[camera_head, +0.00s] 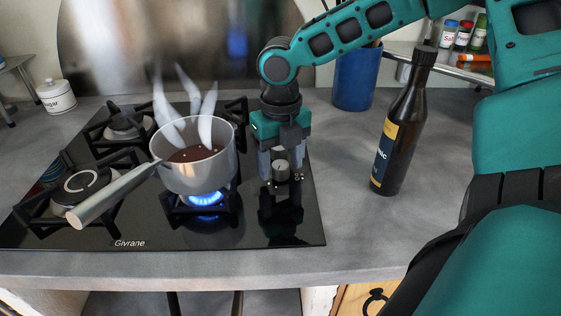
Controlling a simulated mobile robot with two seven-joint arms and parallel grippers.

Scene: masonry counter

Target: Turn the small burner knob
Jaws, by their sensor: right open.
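The stove (290,232) is a black glass cooktop with several burners. A round grey knob (281,170) stands at its right side. My right gripper (281,177) reaches down from above with its fingers open, one on each side of this knob. I cannot tell whether the fingers touch it. Another knob may sit just below it, but dark reflections make this unclear. A steaming saucepan (222,166) with dark liquid stands on the front burner, where a blue flame (206,198) burns. My left gripper is not in view.
The pan's long handle (112,197) points to the front left. A dark bottle (402,127) stands upright to the right of the stove. A blue utensil pot (355,80) is behind it, and a white sugar jar (56,96) is at the far left. The front right counter is clear.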

